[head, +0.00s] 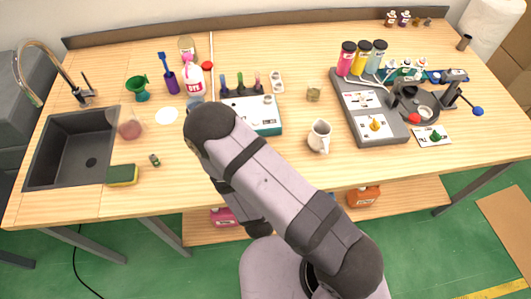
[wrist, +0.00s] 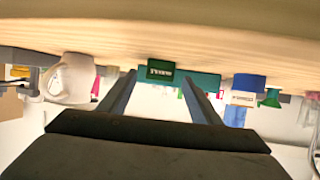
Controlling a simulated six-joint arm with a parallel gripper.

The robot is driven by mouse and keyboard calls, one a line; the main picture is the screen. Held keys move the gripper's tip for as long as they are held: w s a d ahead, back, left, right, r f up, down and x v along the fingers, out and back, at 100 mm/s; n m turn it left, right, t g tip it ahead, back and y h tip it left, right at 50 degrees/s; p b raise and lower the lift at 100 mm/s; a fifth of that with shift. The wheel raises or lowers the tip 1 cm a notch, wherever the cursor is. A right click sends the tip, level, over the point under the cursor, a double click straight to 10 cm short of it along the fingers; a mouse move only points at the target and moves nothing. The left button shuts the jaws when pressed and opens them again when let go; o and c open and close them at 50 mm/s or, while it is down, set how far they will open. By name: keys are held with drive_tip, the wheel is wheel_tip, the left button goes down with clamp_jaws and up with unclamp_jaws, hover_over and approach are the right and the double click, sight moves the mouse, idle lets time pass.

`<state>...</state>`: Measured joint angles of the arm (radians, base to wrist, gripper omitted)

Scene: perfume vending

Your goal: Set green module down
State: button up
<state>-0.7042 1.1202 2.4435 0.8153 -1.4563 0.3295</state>
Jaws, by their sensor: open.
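A white plate with a green piece (head: 433,136) lies on the table at the far right in the head view; it looks like the green module. It lies apart from the grey dispenser base (head: 360,103), which bears a similar plate with an orange piece (head: 375,124). Beyond the fingertips is the labelled front of a teal box (wrist: 205,80). The box also shows in the head view (head: 265,128). The head view hides my gripper behind my arm.
A white jug (head: 319,137) stands right of the teal box. Pink, yellow and blue-grey bottles (head: 362,58) stand at the dispenser's back. A black round stand (head: 420,106) is beside it. A sink (head: 72,148) and a sponge (head: 122,175) are at left. The front right table area is clear.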

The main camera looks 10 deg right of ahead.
drive_tip(key=shift+p+x, duration=0.6)
drive_tip(key=shift+x, duration=1.55)
drive_tip(key=c, duration=1.2)
drive_tip(key=shift+r, duration=0.1)
drive_tip(key=shift+r+b, duration=0.65)
drive_tip(key=shift+r, duration=4.25)
